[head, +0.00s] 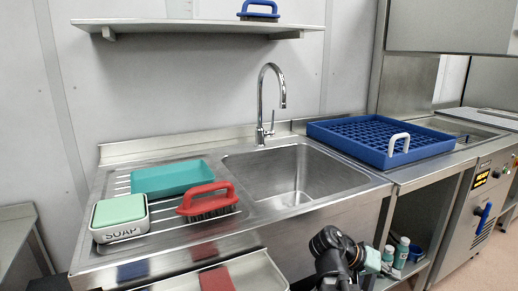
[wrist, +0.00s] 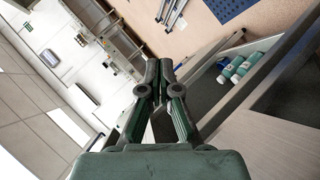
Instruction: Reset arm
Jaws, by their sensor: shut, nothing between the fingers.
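My gripper (wrist: 158,72) is shut and empty in the wrist view, its two fingertips together. In the head view, part of my dark arm shows at the bottom, in front of the sink unit and below the sink (head: 295,180). It is apart from the items on the drainboard. The wrist view looks past the fingers over a tilted view of the room, with the floor beyond the tips. No object is near or between the fingers.
The drainboard holds a teal tray (head: 168,179), a red brush (head: 208,199) and a soap box (head: 120,216). A blue rack (head: 380,139) stands right of the tap (head: 264,105). Bottles (head: 401,252) stand on a low shelf. A wall shelf (head: 200,27) holds a blue brush (head: 259,10).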

